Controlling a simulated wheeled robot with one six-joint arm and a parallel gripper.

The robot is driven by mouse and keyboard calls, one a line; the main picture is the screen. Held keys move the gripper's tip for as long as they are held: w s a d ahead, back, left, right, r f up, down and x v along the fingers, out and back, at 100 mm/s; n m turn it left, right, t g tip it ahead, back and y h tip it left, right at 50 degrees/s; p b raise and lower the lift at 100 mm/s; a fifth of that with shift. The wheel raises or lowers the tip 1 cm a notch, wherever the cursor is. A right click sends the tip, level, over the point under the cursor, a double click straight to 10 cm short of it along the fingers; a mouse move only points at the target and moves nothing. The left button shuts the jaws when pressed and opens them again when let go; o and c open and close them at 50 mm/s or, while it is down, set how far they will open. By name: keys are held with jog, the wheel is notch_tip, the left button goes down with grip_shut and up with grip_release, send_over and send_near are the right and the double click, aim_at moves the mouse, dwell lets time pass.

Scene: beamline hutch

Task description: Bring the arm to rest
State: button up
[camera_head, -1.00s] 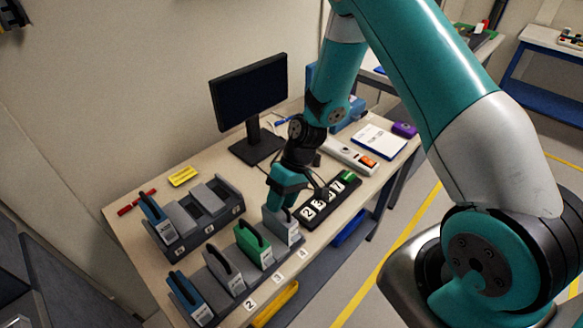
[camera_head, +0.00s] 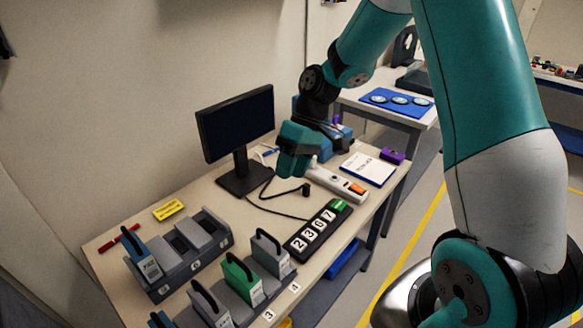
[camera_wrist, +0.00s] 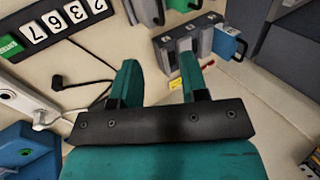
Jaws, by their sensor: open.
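My teal arm reaches over the desk (camera_head: 205,190) from the right. My gripper (camera_head: 290,172) hangs above the desk between the monitor and the white power strip. In the wrist view my gripper (camera_wrist: 160,68) has its two teal fingers spread apart, with nothing between them. The space between the fingers shows bare desk and part of a rack of modules beyond.
A black monitor (camera_head: 236,122) stands at the back. A number strip reading 2 3 6 7 (camera_head: 318,230), a power strip (camera_head: 340,183) with a black cable, and a notepad (camera_head: 368,168) lie nearby. A green module (camera_head: 242,280) and a rear rack (camera_head: 190,250) are at the left.

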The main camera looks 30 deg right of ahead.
jog(key=s+a+r+n, duration=0.1)
jog(key=s+a+r, duration=0.3)
jog(key=s, duration=0.3)
jog(key=s+a+r+n+t, duration=0.1)
jog(key=s+a+r, duration=0.3)
jog(key=s, duration=0.3)
jog(key=s+a+r+n+h, duration=0.1)
jog(key=s+a+r, duration=0.3)
jog(key=s, duration=0.3)
jog(key=shift+a+r+n+t, duration=0.25)
jog(key=shift+a+n+t, duration=0.05)
jog(key=shift+a+t, duration=0.1)
